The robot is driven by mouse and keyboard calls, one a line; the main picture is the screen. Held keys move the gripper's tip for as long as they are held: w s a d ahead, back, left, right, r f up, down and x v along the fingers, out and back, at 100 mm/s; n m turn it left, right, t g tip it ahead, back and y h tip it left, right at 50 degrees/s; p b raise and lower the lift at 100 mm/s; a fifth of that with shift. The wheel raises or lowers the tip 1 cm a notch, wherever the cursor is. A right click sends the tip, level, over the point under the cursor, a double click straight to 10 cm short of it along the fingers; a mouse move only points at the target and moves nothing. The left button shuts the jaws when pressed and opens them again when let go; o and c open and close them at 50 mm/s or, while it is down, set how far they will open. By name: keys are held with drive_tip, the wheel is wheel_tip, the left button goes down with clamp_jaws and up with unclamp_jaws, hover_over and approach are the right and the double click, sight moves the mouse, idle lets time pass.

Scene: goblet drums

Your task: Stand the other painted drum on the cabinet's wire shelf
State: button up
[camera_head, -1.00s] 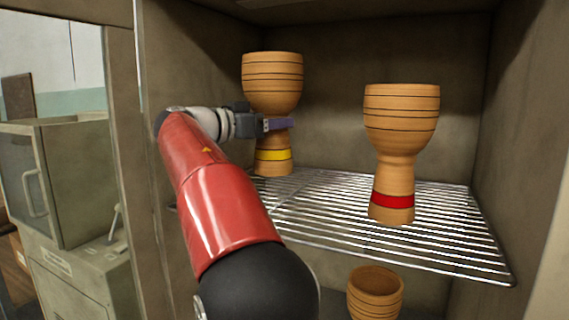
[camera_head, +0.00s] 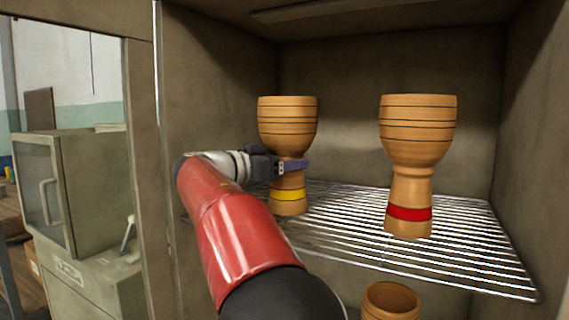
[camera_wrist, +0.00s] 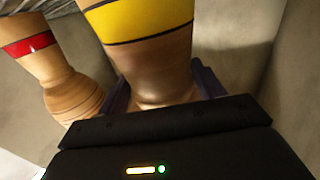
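The yellow-banded wooden drum (camera_head: 287,122) is upright at the left of the wire shelf (camera_head: 470,255). My gripper (camera_head: 295,166) is shut around its narrow waist, just above the yellow band. In the wrist view the fingers (camera_wrist: 163,88) lie on both sides of the waist of the yellow-banded drum (camera_wrist: 150,20). Its base overlaps the shelf wires in the head view; I cannot tell whether it touches them. The red-banded drum (camera_head: 415,145) stands upright on the shelf to the right, apart from the held drum. It also shows in the wrist view (camera_wrist: 62,85).
Another wooden drum (camera_head: 391,300) shows partly below the shelf. The cabinet's left wall (camera_head: 215,100) is close to my arm, and its right wall (camera_head: 520,150) is beyond the red-banded drum. Bare shelf lies between the two drums.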

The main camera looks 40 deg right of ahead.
drive_tip(key=o, duration=0.4)
drive_tip(key=shift+r+p, duration=0.25)
drive_tip(key=shift+p, duration=0.05)
drive_tip(key=a+b, duration=0.1)
drive_tip(key=a, duration=1.1)
drive_tip(key=shift+w, duration=0.15)
drive_tip(key=shift+f, duration=0.1)
